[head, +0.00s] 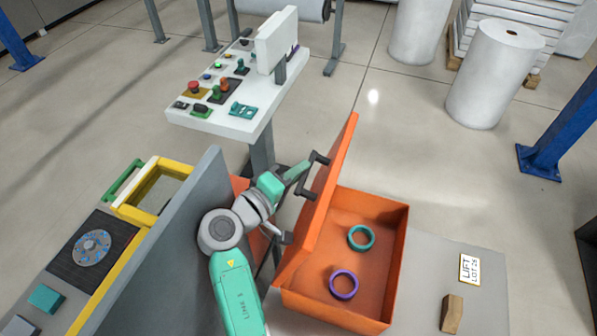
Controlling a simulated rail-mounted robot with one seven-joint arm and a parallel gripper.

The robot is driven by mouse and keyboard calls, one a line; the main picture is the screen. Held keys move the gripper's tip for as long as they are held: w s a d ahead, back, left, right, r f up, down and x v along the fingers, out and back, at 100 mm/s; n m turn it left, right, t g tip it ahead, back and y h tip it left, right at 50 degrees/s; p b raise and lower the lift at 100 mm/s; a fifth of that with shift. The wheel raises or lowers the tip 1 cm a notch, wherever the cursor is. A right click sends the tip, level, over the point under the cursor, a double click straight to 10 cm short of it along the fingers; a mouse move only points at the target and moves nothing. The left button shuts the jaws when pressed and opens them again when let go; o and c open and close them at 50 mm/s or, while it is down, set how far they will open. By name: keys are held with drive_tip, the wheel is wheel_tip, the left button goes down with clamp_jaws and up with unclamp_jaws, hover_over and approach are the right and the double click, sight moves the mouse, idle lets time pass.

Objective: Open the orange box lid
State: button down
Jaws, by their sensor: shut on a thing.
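The orange box (398,262) stands at the lower middle of the head view, and its inside shows. Its orange lid (322,215) is swung up steeply along the box's left side, tilted from upright. A dark bracket-shaped handle (318,158) sticks out from the lid's outer face. My gripper (303,176) reaches the handle from the left and is shut on it. The exact finger contact is too small to make out. A teal ring (361,229) and a purple ring (344,272) lie on the box floor.
A grey panel (165,235) stands close left of my arm. A control console (225,113) stands behind. A wooden block (452,313) and a label card (470,269) lie on the grey surface (430,262) right of the box. Open floor lies beyond.

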sight(298, 247)
drive_tip(key=c, duration=1.4)
unclamp_jaws()
drive_tip(key=shift+c, duration=0.2)
drive_tip(key=shift+r, duration=0.4)
drive_tip(key=shift+o, duration=0.6)
drive_tip(key=r, duration=0.3)
drive_tip(key=shift+s, duration=0.35)
drive_tip(key=o, duration=0.3)
drive_tip(key=shift+s+r, duration=0.25)
drive_tip(key=shift+s, duration=0.95)
drive_tip(key=s, duration=0.8)
drive_tip(key=s+b, duration=0.1)
drive_tip(key=s, duration=0.4)
drive_tip(key=shift+a+r, duration=0.15)
drive_tip(key=shift+r, duration=0.25)
drive_tip(key=c, duration=0.4)
